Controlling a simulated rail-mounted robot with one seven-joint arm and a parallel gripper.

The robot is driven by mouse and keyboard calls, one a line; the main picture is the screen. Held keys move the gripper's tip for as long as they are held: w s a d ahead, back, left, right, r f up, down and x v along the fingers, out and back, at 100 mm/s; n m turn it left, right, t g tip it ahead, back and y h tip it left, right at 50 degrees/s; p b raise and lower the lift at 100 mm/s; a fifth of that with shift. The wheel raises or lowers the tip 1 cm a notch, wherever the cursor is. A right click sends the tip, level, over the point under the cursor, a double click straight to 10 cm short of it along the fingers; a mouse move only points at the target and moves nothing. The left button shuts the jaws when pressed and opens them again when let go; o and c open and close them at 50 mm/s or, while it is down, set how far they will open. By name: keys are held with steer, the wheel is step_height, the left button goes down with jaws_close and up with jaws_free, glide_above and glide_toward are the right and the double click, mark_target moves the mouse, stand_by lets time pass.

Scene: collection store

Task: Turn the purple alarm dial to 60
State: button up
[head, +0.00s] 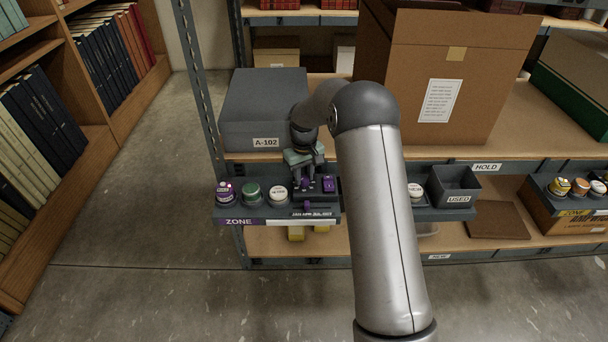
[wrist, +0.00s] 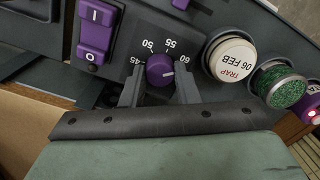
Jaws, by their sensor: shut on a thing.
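The purple alarm dial (wrist: 160,71) is a small round knob on a dark panel, with the numbers 45, 50, 55 and 60 around it. A pale mark shows on its face, but I cannot tell exactly which number it points to. My gripper (wrist: 158,84) has one grey finger on each side of the dial and is shut on it. In the head view my gripper (head: 304,183) is over the panel above the purple ZONE strip (head: 265,222), and it mostly hides the dial there.
A purple rocker switch (wrist: 95,32) marked I and O is left of the dial in the wrist view. A cream TRAP 06 FEB cap (wrist: 232,58) and a green-topped pot (wrist: 280,87) are to the right. A grey A-102 box (head: 262,105) stands behind the panel.

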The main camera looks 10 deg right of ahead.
mark_target(304, 178)
stand_by(0.3)
steer(key=o, duration=1)
steer(key=shift+r, duration=0.1)
step_height(304, 178, up, 17)
steer(key=shift+r+p, duration=0.2)
steer(key=shift+p, duration=0.6)
